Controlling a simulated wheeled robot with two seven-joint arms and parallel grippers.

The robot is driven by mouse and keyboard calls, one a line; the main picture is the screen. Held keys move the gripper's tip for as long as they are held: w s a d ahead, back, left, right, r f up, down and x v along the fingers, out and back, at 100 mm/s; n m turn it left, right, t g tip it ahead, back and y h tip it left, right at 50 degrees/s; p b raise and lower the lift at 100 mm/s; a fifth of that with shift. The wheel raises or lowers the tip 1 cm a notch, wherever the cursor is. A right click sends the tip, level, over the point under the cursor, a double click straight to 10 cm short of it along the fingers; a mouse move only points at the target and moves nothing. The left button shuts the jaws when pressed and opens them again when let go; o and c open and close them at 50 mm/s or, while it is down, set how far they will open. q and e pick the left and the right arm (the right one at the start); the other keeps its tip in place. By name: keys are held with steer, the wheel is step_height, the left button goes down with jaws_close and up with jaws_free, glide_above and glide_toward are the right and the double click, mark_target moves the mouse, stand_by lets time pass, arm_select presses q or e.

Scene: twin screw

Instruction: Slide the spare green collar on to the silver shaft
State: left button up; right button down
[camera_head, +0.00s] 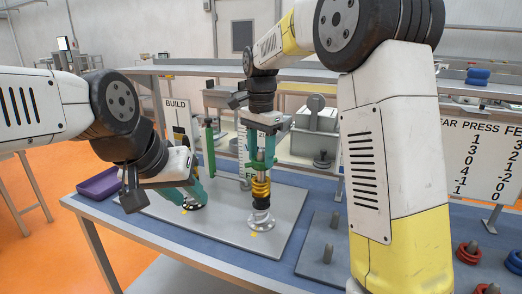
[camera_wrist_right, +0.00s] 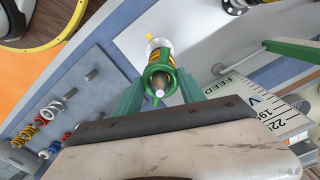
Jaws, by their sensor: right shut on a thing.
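My right gripper (camera_head: 262,160) is upright over the silver shaft (camera_head: 262,220), which stands on a round base on the grey plate. It is shut on the green collar (camera_head: 258,166). Yellow collars (camera_head: 261,188) sit on the shaft below it. In the right wrist view the green collar (camera_wrist_right: 148,76) lies between the two green fingers, and the shaft's pale tip (camera_wrist_right: 160,92) shows within its ring. How far down the collar sits is hard to tell. My left gripper (camera_head: 197,192) is low at the left, beside a dark round base (camera_head: 193,206); its finger gap is unclear.
A purple tray (camera_head: 98,184) lies at the table's left edge. A green post with an arm (camera_head: 210,150) and a scale stand behind the shaft. A peg board (camera_head: 325,225) and red rings (camera_head: 467,253) are to the right. The grey plate's front is clear.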

mark_target(261, 167)
steer(key=shift+f, duration=2)
steer(key=c, duration=0.6)
jaws_free()
step_height(261, 167, up, 8)
steer(key=shift+f, duration=0.1)
